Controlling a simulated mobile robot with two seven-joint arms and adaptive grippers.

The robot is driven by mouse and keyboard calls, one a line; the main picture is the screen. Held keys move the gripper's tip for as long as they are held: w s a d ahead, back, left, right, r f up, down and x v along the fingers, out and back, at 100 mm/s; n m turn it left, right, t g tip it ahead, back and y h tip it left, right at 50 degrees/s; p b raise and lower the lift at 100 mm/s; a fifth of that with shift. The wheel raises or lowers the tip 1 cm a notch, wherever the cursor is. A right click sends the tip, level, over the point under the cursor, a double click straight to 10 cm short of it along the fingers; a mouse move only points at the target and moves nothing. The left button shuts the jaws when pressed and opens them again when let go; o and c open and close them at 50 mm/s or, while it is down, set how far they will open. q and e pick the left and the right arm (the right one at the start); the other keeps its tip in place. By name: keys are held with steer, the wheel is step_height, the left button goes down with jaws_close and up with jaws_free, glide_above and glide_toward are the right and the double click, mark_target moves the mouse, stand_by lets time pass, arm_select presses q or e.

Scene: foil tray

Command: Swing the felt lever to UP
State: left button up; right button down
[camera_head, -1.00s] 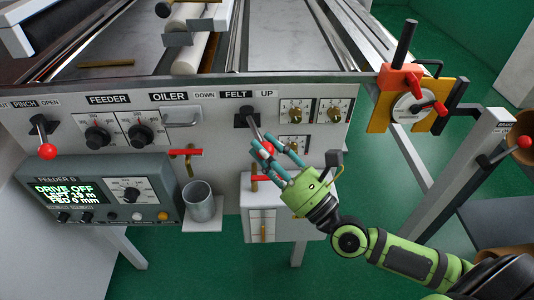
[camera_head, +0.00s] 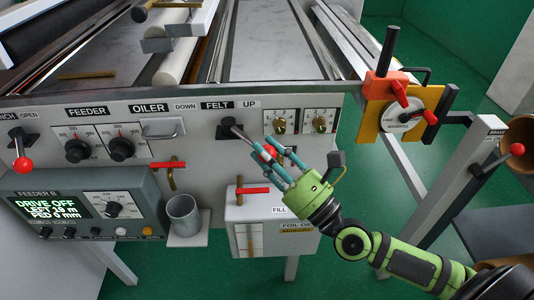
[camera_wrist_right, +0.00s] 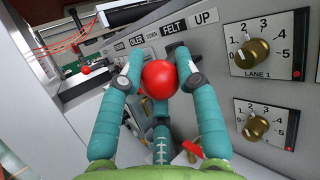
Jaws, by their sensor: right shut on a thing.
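The felt lever has a black mount (camera_head: 231,131) under the FELT label on the white panel. Its shaft slants right and down from the mount to a red ball knob (camera_head: 267,153). DOWN is printed left of FELT and UP (camera_head: 248,104) right of it. My right gripper (camera_head: 269,156) is shut on the red knob. In the right wrist view the knob (camera_wrist_right: 160,79) sits between the teal fingers, and the labels show behind it. The shaft is mostly hidden there. My left gripper is out of view.
Brass lane dials (camera_head: 320,124) lie just right of the lever. Below are a red-handled valve (camera_head: 252,190) and a white foil oil box (camera_head: 270,238). A metal cup (camera_head: 183,215) stands lower left. A red-and-yellow clamp unit (camera_head: 390,112) is at the right.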

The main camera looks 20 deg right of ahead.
steer(key=shift+w+d+r, duration=0.1)
steer(key=shift+d+r, duration=0.1)
steer(key=shift+r, duration=0.15)
steer(key=c, duration=0.9)
jaws_free()
steer(key=shift+o, duration=0.2)
steer(key=shift+d+f, duration=0.1)
steer(key=shift+f, duration=0.1)
steer(key=shift+s+f, duration=0.2)
steer(key=shift+s, duration=0.05)
steer(key=v, duration=1.1)
steer(key=shift+s+d, duration=0.15)
steer(key=shift+s, duration=0.05)
